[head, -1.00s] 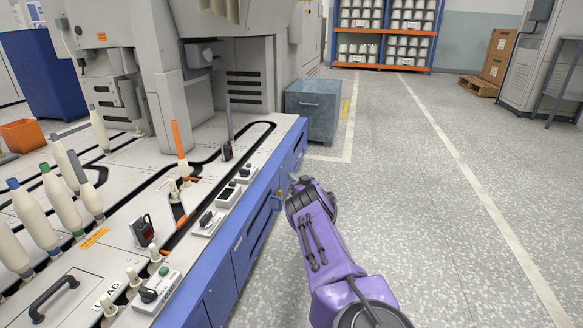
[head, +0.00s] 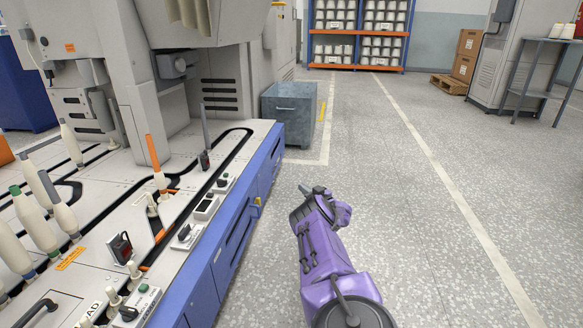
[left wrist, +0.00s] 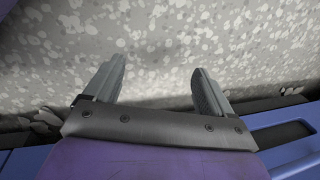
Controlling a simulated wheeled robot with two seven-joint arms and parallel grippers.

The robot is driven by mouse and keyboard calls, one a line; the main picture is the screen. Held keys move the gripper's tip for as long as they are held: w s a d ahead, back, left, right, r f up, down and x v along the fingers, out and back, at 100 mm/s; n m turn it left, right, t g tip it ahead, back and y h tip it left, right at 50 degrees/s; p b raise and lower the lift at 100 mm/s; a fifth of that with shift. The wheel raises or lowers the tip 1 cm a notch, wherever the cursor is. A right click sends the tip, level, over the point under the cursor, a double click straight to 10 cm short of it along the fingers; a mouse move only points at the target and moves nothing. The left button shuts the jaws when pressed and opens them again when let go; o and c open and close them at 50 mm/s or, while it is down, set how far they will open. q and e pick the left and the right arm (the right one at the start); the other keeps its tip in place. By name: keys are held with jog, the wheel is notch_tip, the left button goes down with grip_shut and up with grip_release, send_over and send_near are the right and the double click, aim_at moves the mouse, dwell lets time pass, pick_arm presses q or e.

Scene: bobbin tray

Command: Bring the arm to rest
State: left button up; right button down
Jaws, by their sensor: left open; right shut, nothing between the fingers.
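My right arm, purple with a dark wrist, reaches forward over the speckled floor in the head view, to the right of the machine bench. Its gripper (head: 314,190) is at the far end of the arm, small and partly hidden by the wrist; it is shut and empty, clear of the bench's blue side. My left gripper (left wrist: 158,84) shows in the left wrist view, its two grey fingers spread apart with nothing between them. Speckled floor lies beyond the fingers, and blue panels lie at both sides. The left arm does not show in the head view.
The machine bench (head: 112,170) on the left carries several bobbins, switch boxes and a black-edged track. A shelf rack (head: 358,62) and boxes on a pallet stand at the back. The floor to the right is open.

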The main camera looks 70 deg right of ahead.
pick_arm(q)
jog(key=shift+s+d, duration=0.1)
pick_arm(e)
jog(key=shift+s+d, duration=0.1)
jog(key=shift+s, duration=0.25)
